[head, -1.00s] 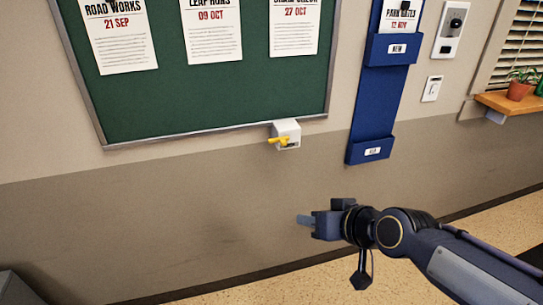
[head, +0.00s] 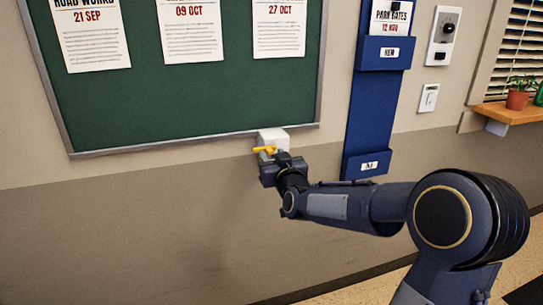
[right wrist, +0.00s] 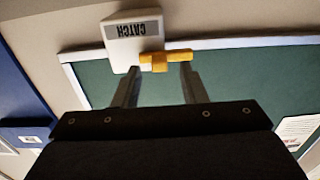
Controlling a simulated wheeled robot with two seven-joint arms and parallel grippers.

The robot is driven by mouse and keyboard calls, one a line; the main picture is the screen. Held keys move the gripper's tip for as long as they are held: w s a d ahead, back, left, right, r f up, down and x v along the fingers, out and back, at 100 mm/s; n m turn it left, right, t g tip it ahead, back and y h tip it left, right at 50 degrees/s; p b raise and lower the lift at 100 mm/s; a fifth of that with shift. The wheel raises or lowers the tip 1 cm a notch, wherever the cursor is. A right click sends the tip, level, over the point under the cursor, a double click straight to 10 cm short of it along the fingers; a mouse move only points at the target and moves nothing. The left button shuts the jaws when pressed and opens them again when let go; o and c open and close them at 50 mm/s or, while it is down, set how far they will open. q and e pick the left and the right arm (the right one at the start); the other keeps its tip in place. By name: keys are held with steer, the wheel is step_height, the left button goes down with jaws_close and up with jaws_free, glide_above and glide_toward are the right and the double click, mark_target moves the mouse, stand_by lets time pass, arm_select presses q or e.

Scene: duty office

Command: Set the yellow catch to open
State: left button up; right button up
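The yellow catch (head: 264,149) is a small lever on a white box (head: 275,138) at the lower edge of the green board. It lies about level and points left in the head view. In the right wrist view the yellow lever (right wrist: 166,61) shows beside the white box (right wrist: 132,38), whose label CATCH is upside down. My right gripper (head: 268,159) is at the catch, just below the lever in the head view. Its two fingers (right wrist: 160,82) stand apart, with the lever across their tips; I cannot tell whether they touch it. My left gripper is not in view.
The green board (head: 190,105) with paper notices hangs above. A blue wall rack (head: 374,110) is to the right of the catch, with a white switch (head: 428,98) beyond it. The wall below the board at left is clear.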

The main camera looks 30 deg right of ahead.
steer(key=shift+w+d, duration=0.15)
steer(key=shift+w, duration=0.45)
jaws_close()
steer(key=shift+d+f, duration=0.15)
steer(key=d+b, duration=0.1)
steer(key=s+d+b, duration=0.1)
steer(key=d+b, duration=0.1)
steer(key=shift+d, duration=0.1)
steer(key=shift+r, duration=0.2)
